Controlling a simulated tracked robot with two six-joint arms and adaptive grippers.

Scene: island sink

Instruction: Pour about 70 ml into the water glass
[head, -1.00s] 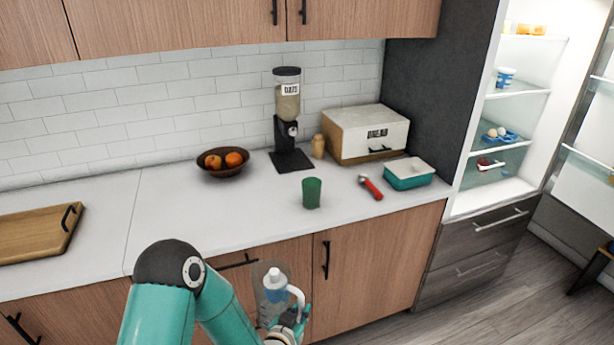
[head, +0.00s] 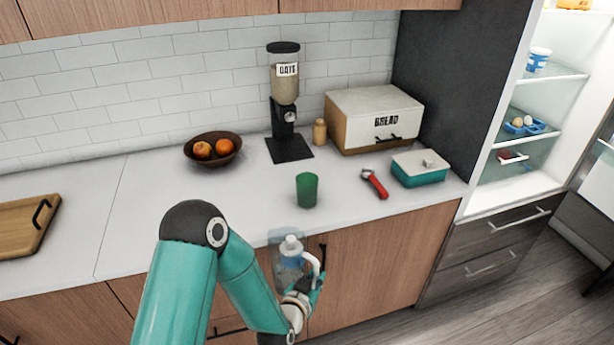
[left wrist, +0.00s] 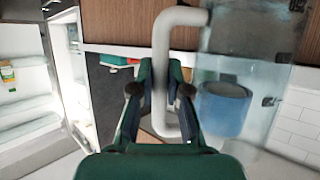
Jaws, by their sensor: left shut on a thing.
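The water glass is likely the green tumbler (head: 307,190), upright on the white counter in the head view. My left gripper (head: 314,288) is shut on the white handle of a clear pitcher (head: 287,268) with a white and blue part inside. The pitcher looks roughly upright, in front of the counter's front edge and nearer to me than the tumbler. In the left wrist view, the gripper's fingers (left wrist: 160,95) lie on both sides of the white handle (left wrist: 162,60), with the clear wall (left wrist: 245,55) to the right. The water level is not clear. My right gripper is not in view.
A red-handled tool (head: 375,184) and a teal dish with a white lid (head: 420,169) lie right of the tumbler. Behind are a fruit bowl (head: 213,148), an oats dispenser (head: 285,100) and a bread box (head: 373,118). The counter (head: 225,197) left of the tumbler is clear.

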